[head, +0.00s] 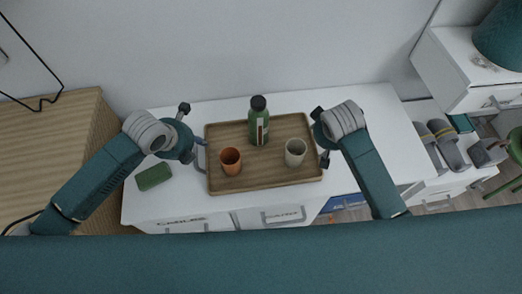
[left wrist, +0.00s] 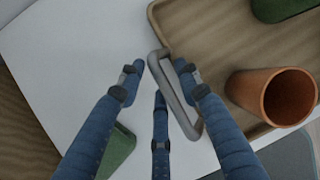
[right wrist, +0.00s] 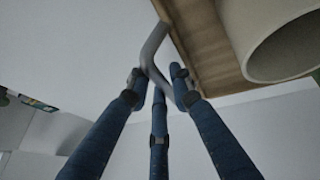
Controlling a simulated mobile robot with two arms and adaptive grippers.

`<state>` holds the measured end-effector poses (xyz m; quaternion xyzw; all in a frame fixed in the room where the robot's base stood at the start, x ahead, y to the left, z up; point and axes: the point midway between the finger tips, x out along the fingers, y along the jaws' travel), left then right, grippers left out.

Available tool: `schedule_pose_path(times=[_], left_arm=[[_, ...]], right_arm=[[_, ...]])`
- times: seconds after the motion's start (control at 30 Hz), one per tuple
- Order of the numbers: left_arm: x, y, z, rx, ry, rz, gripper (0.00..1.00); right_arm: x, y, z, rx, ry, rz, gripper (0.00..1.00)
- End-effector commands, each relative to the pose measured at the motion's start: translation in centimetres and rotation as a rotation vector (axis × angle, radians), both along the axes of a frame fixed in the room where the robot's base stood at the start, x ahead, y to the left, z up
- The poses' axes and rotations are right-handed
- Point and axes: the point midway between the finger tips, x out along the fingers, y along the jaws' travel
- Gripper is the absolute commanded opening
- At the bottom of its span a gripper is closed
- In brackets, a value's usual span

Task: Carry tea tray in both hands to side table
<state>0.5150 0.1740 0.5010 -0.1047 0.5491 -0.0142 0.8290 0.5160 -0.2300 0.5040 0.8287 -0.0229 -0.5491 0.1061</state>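The brown wooden tea tray (head: 264,183) lies flat on the white desk, with a grey loop handle at each short end. On it stand a green bottle (head: 259,127) with a black cap, an orange cup (head: 230,162) and a beige cup (head: 295,153). My left gripper (head: 198,152) is at the tray's left end; in the left wrist view its fingers stand apart around the left handle (left wrist: 186,115). My right gripper (head: 322,152) is at the right end; in the right wrist view its fingers stand apart on either side of the right handle (right wrist: 153,47).
A green block-like item (head: 154,177) lies on the white desk (head: 145,205) left of the tray. A wooden cabinet (head: 50,135) stands at the left. At the right are grey slippers (head: 446,144) and a white drawer unit (head: 455,75).

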Motion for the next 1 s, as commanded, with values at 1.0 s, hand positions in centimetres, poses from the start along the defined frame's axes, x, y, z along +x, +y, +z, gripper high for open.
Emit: schedule_pose_path(times=[1.0], left_arm=[[0.2,0.0,4.3,-0.001,-0.006,0.000,0.00]], right_arm=[[0.1,0.0,4.2,-0.001,-0.004,0.000,0.00]])
